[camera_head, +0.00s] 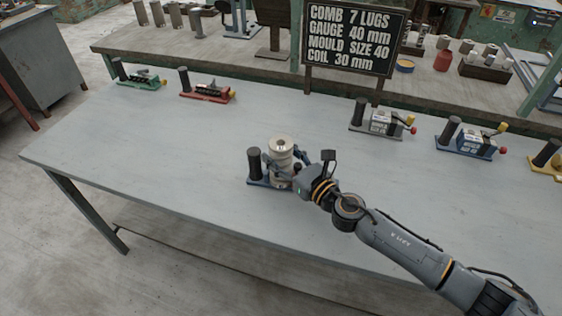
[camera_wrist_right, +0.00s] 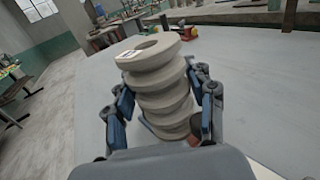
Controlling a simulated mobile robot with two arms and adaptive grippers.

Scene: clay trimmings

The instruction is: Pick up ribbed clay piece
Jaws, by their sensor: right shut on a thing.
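The ribbed clay piece (camera_head: 281,150) is a beige, ringed cylinder with a hole in its top. It stands near the middle of the table, at a blue base with a black post (camera_head: 254,163). My right gripper (camera_head: 284,168) is shut on it from the right. In the right wrist view the ribbed clay piece (camera_wrist_right: 158,85) is between the two blue-padded fingers of the right gripper (camera_wrist_right: 163,108) and looks slightly tilted. A small white label shows near its top. Its lower end is partly hidden by the gripper, so I cannot tell whether it touches the base. My left gripper is not in view.
The grey table (camera_head: 160,150) is largely clear. Red (camera_head: 207,92) and green (camera_head: 139,80) fixtures stand at the back left. Grey (camera_head: 381,122) and blue (camera_head: 470,140) fixtures stand at the right. A black sign (camera_head: 354,38) stands behind the table.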

